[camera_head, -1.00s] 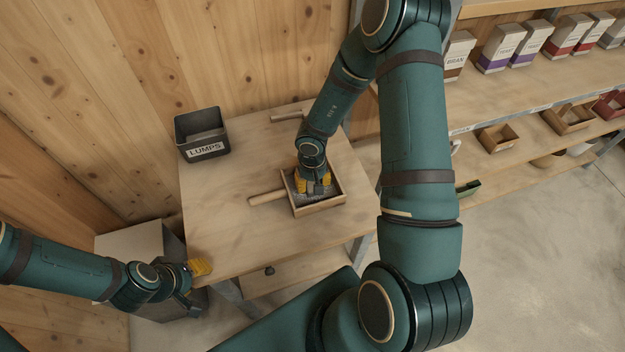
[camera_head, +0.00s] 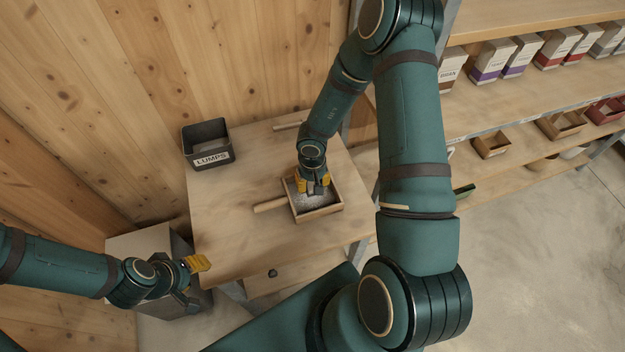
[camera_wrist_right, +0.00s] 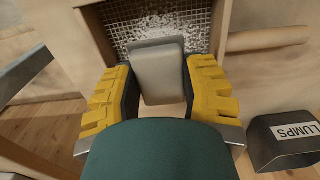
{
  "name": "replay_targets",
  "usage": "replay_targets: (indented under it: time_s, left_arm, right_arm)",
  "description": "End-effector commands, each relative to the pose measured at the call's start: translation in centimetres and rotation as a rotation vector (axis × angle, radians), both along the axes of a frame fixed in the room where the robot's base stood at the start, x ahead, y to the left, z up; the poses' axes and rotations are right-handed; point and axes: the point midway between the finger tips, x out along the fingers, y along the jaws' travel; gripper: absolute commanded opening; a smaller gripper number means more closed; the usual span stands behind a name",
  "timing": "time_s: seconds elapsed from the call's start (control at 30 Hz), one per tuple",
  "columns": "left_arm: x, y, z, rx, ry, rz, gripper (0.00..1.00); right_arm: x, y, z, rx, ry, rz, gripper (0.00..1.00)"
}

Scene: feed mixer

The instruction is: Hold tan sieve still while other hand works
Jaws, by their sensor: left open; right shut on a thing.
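The tan sieve (camera_head: 326,211) is a square wooden frame on the table, with pale grainy material on its mesh and its handle pointing left. In the right wrist view its mesh (camera_wrist_right: 198,22) shows behind my fingers. My right gripper (camera_head: 314,183) is over the sieve's far part, shut on a flat grey piece (camera_wrist_right: 158,72). The piece's lower edge is hidden, so I cannot tell whether it touches the mesh. My left gripper (camera_head: 193,278) is open and empty near the table's front left corner, well apart from the sieve and its handle.
A dark bin labelled LUMPS (camera_head: 210,159) stands at the table's back left. The wooden table (camera_head: 235,225) is clear left of the sieve. A second handle (camera_head: 287,126) lies behind my right arm. Shelves (camera_head: 520,95) with boxes and trays are on the right.

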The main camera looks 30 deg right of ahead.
Motion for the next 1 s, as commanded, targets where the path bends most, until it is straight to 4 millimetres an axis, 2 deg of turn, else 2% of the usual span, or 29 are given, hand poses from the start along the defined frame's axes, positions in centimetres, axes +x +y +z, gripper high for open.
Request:
replay_targets:
  time_s: [0.03,0.17,0.63,0.8,1.0]
  left_arm:
    - [0.0,0.0,1.0,-0.001,0.000,0.000,0.47]
    - [0.0,0.0,0.5,-0.001,-0.001,-0.001,0.47]
    - [0.0,0.0,0.4,0.000,0.000,-0.001,0.47]
    - [0.0,0.0,0.5,0.000,0.000,-0.001,0.47]
    - [0.0,0.0,0.5,0.000,0.000,-0.001,0.47]
  right_arm:
    - [0.0,0.0,0.8,0.001,0.001,0.000,0.06]
    - [0.0,0.0,1.8,0.001,-0.002,-0.003,0.06]
    - [0.0,0.0,6.8,0.001,-0.002,-0.002,0.06]
    - [0.0,0.0,7.7,0.001,0.000,0.000,0.06]
    - [0.0,0.0,7.8,0.000,0.001,0.000,0.06]
